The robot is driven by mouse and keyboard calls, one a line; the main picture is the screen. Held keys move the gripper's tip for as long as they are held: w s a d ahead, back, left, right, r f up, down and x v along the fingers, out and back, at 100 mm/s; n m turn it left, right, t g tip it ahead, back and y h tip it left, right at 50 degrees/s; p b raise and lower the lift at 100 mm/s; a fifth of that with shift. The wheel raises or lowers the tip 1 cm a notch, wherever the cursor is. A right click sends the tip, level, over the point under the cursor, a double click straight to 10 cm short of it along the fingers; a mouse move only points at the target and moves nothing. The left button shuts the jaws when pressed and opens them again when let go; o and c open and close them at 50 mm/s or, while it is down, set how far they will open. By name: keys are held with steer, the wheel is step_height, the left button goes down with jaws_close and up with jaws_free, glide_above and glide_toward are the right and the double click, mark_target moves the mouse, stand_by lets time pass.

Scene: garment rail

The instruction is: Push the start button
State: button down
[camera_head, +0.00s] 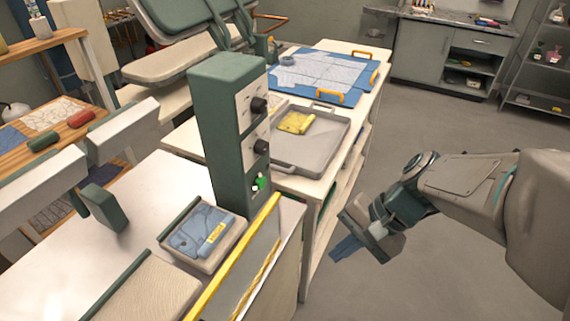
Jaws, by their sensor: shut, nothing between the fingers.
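A dark green control box (225,130) stands upright on the white machine top. Its pale front panel carries two black knobs and, low down, a small bright green button (262,183), which looks like the start button. No lettering on it is readable. My gripper (345,249) is to the right of the box and lower in the picture, apart from it, over the grey floor. Its blue fingers are shut and empty, pointing left. The button's face is seen at a slant.
A yellow bar (232,260) edges the machine below the box. A blue folded cloth (198,232) lies on a pad beside it. Behind, a long table holds a grey tray (285,168) and a blue board (350,91). Open floor lies around my arm.

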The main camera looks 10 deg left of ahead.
mark_target(265, 183)
steer(key=w+a+f+m+t+y+b, duration=0.1)
steer(key=w+f+m+t+y+b, duration=0.1)
steer(key=w+m+y, duration=0.3)
steer(key=w+a+f+m+t+y+b, duration=0.1)
steer(key=w+f+m+t+y+b, duration=0.2)
steer(key=w+m, duration=0.7)
step_height(265, 183, down, 2)
steer(key=w+t+y, duration=0.1)
steer(key=y, duration=0.1)
steer(key=shift+w+a+m+t+y, duration=0.2)
steer(key=shift+a+m+t+y, duration=0.1)
steer(key=shift+m+t, duration=0.1)
steer(key=shift+a, duration=0.1)
steer(key=p+x, duration=0.2)
steer(key=x, duration=1.2)
steer(key=shift+w, duration=0.15)
